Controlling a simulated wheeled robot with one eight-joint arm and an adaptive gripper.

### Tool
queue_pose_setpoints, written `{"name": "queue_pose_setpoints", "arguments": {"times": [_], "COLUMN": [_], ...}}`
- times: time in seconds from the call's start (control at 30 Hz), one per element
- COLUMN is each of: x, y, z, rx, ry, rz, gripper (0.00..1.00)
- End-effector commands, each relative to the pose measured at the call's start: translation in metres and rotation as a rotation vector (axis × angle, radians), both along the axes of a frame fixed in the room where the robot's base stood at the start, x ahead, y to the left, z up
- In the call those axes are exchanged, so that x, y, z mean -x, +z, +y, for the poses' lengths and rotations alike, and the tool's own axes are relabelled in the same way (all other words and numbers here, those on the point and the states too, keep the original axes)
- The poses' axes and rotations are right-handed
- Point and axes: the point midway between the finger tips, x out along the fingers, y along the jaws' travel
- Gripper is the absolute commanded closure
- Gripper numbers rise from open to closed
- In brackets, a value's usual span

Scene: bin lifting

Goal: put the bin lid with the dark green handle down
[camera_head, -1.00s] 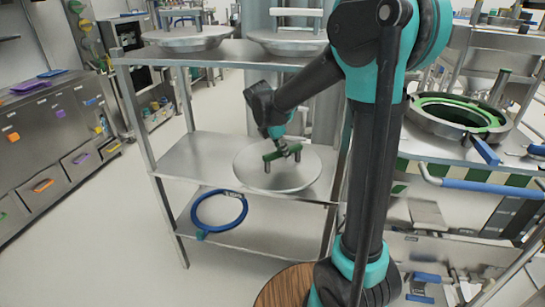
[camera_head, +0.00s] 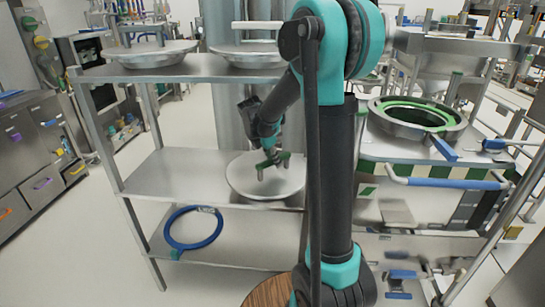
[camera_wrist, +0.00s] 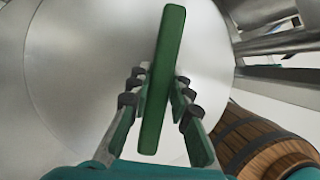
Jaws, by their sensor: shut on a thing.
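The bin lid (camera_head: 244,186) is a round, shiny metal disc at the right of the rack's middle shelf. It also fills much of the wrist view (camera_wrist: 75,70). Its dark green bar handle (camera_wrist: 162,85) runs nearly upright in the wrist view. My gripper (camera_head: 270,164) is shut on this handle from above, with fingers on both sides of the bar in the wrist view (camera_wrist: 160,90). The lid looks roughly level and overlaps the shelf's front edge in the head view. I cannot tell whether it touches the shelf.
The metal rack's middle shelf (camera_head: 170,178) is clear left of the lid. A blue ring (camera_head: 170,232) lies on the bottom shelf. An open bin with a green inner rim (camera_head: 420,108) stands right of my arm.

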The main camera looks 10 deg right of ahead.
Motion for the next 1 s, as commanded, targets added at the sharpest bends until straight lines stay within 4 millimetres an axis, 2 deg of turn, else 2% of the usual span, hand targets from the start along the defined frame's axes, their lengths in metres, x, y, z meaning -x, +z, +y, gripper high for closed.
{"name": "queue_pose_setpoints", "arguments": {"times": [0.13, 0.47, 0.5, 0.67, 1.0], "x": [-0.0002, -0.0001, -0.0002, 0.0, 0.0003], "y": [-0.0102, -0.012, -0.0135, -0.013, -0.0105], "z": [-0.0004, -0.0004, -0.0001, -0.0002, -0.0002], "rx": [0.002, 0.001, 0.0, 0.0, 0.0], "ry": [0.0, 0.0, 0.0, 0.0, 0.0], "rz": [-0.001, 0.0, 0.0, 0.0, 0.0], "gripper": [1.0, 1.0, 0.79, 0.6, 0.6]}}
